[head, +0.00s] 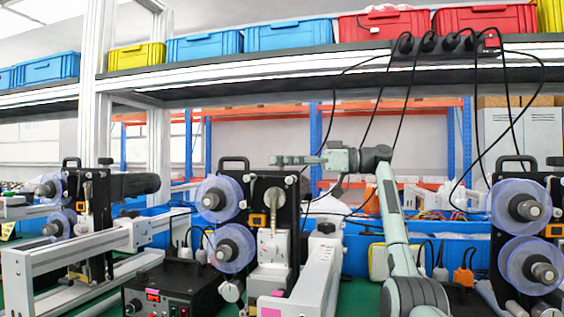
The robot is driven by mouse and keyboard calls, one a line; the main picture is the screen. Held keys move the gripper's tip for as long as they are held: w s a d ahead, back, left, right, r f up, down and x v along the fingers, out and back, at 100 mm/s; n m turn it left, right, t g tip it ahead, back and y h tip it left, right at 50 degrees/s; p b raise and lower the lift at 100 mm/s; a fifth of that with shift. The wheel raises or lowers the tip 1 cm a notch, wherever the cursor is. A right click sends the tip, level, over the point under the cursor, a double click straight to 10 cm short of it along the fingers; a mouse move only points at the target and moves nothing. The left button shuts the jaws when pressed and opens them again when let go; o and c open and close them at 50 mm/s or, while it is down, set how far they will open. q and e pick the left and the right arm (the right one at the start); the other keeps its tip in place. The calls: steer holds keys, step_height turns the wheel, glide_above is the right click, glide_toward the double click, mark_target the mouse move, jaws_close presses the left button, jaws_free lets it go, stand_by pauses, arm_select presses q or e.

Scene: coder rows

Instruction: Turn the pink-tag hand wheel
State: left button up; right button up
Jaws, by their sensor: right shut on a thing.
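The middle coder machine carries a silver hand wheel crank (275,196) on its black upright plate. Its arm points up to a handle just under my right gripper. Pink tags (277,293) show low on the same machine. My right gripper (283,160) reaches in from the right, level above the crank. Its fingers are closed at the crank's handle, and the grip itself is too small to see clearly. My left gripper is out of view.
Purple-rimmed reels (233,248) stand left of the crank. Similar machines stand at left and right. A black control box (172,290) sits in front at lower left. Black cables hang from a power strip (445,45) on the shelf above, close to my right arm.

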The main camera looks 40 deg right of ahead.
stand_by(0.4)
steer(key=o, duration=1.2)
steer(key=v, duration=1.2)
steer(key=shift+w, duration=0.1)
